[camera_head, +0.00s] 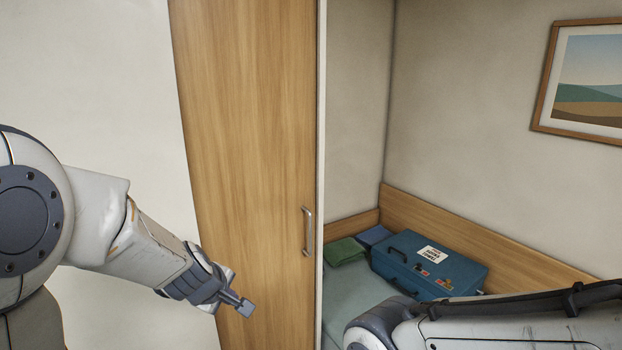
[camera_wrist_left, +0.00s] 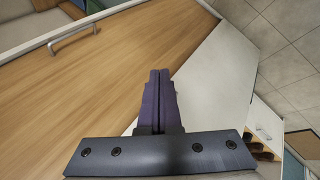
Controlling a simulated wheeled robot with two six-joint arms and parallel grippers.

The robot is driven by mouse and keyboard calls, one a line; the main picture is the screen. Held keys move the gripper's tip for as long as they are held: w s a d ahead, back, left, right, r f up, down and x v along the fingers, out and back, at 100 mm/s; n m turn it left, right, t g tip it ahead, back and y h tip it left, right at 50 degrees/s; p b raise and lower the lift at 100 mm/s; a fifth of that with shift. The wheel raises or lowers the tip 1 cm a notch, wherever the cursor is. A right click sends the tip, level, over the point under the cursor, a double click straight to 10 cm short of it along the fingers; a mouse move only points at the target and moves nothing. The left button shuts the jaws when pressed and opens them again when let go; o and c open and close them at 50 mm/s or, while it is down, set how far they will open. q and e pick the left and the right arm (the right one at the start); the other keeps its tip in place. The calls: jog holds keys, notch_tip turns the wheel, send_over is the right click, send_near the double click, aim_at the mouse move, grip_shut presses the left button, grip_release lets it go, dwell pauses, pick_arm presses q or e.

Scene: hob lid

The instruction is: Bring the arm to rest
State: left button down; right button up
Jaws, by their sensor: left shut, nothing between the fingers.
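My left arm comes in from the left in the head view. Its gripper (camera_head: 244,307) is shut and empty, in front of the lower part of a wooden door (camera_head: 250,150). In the left wrist view the two fingers of the left gripper (camera_wrist_left: 159,75) are pressed together with nothing between them. The metal door handle (camera_head: 307,232) is to the right of the gripper and apart from it; it also shows at the upper left in the wrist view (camera_wrist_left: 74,38). Part of my right arm shows at the lower right; its gripper is out of view.
Right of the door, a blue case (camera_head: 428,264) with a white label lies on a pale surface (camera_head: 350,290), beside a folded green cloth (camera_head: 344,251) and a blue one (camera_head: 374,236). A framed picture (camera_head: 588,80) hangs on the wall. Tiled floor (camera_wrist_left: 285,45) shows in the wrist view.

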pick_arm(q)
jog(key=s+a+f+m+g, duration=0.1)
jog(key=s+f+m+g, duration=0.15)
jog(key=s+m, duration=0.5)
jog(key=s+f+m+g, duration=0.2)
jog(key=s+f+m, duration=0.1)
jog(key=s+m, duration=0.4)
jog(key=s+d+r+m+g+b, duration=0.2)
jog(key=s+d+m, duration=0.4)
jog(key=s+d, duration=0.7)
jog(key=shift+s+d+r+g+b, duration=0.15)
jog(key=shift+s+r+g+b, duration=0.1)
jog(key=shift+s+g+b, duration=0.35)
jog(key=shift+s, duration=0.15)
